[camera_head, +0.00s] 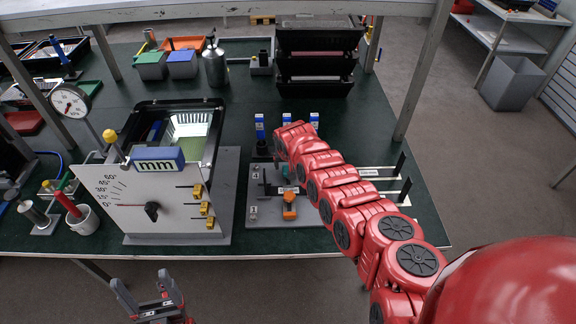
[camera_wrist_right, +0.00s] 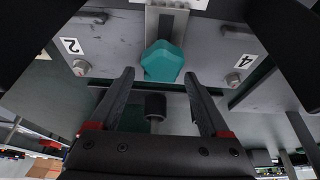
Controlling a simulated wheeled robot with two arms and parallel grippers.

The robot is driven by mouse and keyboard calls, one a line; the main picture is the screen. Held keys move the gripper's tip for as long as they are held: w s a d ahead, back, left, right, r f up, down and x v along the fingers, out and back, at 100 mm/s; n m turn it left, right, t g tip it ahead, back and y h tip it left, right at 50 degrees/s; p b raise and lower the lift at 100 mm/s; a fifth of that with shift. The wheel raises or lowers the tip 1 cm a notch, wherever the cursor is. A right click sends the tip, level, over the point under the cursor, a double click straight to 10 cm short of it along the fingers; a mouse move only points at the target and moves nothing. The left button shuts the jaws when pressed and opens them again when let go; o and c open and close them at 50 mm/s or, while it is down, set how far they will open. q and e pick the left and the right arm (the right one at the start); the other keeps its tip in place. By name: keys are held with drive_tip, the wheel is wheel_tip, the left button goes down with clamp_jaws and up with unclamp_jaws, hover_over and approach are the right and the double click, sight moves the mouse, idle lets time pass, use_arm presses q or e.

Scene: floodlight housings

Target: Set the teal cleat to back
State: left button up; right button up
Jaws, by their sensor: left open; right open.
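The teal cleat (camera_wrist_right: 162,62) is a faceted knob at the lower end of a grey slotted upright between the labels 2 and 4 in the right wrist view. In the head view only a small teal part (camera_head: 286,171) shows beside my red right arm. My right gripper (camera_wrist_right: 159,74) is open, its two fingers pointing toward the cleat, one to each side below it. I see no contact, and nothing is held. In the head view my right arm hides this gripper. My left gripper (camera_head: 142,279) is open and empty in front of the bench edge, at the lower left.
An orange cleat (camera_head: 289,206) stands on the grey plate (camera_head: 262,216) near the teal one. Blue-topped posts (camera_head: 260,130) stand behind. A floodlight housing with a dial panel (camera_head: 115,208) is to the left. Dark stacked trays (camera_head: 316,84) are at the back.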

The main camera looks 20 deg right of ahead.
drive_tip(key=shift+c, duration=0.3)
clamp_jaws()
idle(1.1)
